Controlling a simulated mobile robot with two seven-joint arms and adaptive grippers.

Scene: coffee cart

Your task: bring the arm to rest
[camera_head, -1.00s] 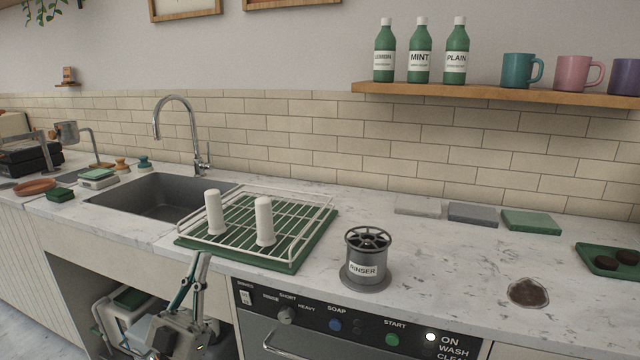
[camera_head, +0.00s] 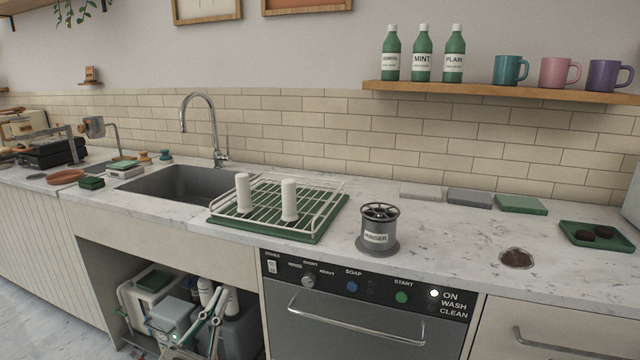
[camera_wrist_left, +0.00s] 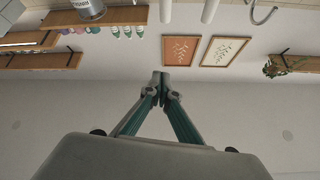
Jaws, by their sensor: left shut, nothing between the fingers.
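My left gripper (camera_head: 222,297) shows low in the head view, in front of the open space under the counter. Its fingers point up and to the right, below the counter's front edge. In the left wrist view the fingertips (camera_wrist_left: 161,80) meet, with nothing between them. The wrist view looks at the wall and ceiling, upside down. My right gripper is in neither view.
The counter (camera_head: 330,255) holds a green-based rack (camera_head: 325,232) with two white cylinders, a grey rinser (camera_head: 378,230) and a sink (camera_head: 180,183). A dishwasher front (camera_head: 350,335) and stored containers (camera_head: 150,292) are near the gripper.

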